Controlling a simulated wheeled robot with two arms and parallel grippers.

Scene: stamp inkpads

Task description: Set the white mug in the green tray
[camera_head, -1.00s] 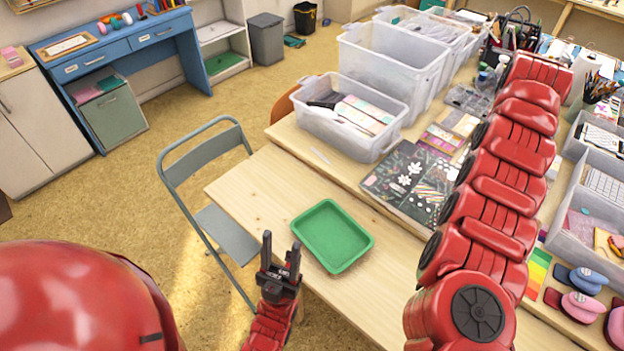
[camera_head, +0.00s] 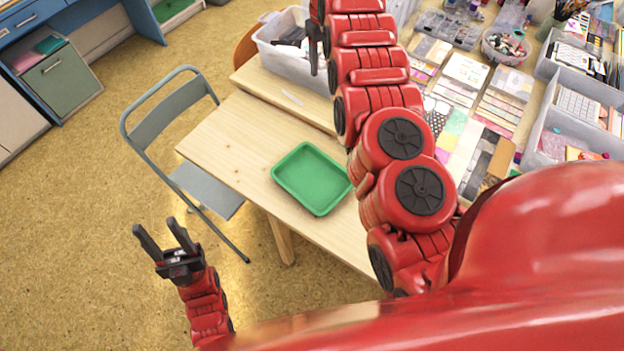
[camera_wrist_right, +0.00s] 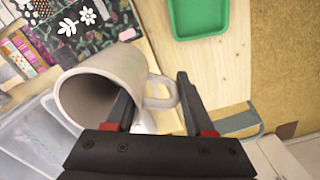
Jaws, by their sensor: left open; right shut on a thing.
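The white mug (camera_wrist_right: 108,80) shows in the right wrist view, held in the air with its mouth turned toward the lower left. My right gripper (camera_wrist_right: 155,86) is shut on it, with the handle between the fingers; their exact contact is hard to tell. In the head view this gripper (camera_head: 318,48) is at the top, and I cannot make out the mug there. The green tray (camera_head: 312,178) is empty on the light wooden table; it also shows in the right wrist view (camera_wrist_right: 199,16). My left gripper (camera_head: 160,229) is open and empty over the floor at lower left.
The wooden table (camera_head: 228,142) is bare around the tray. A grey folding chair (camera_head: 205,185) stands at its left edge. A clear plastic bin (camera_head: 285,50) stands behind the tray. Craft papers and boxes cover the table at right.

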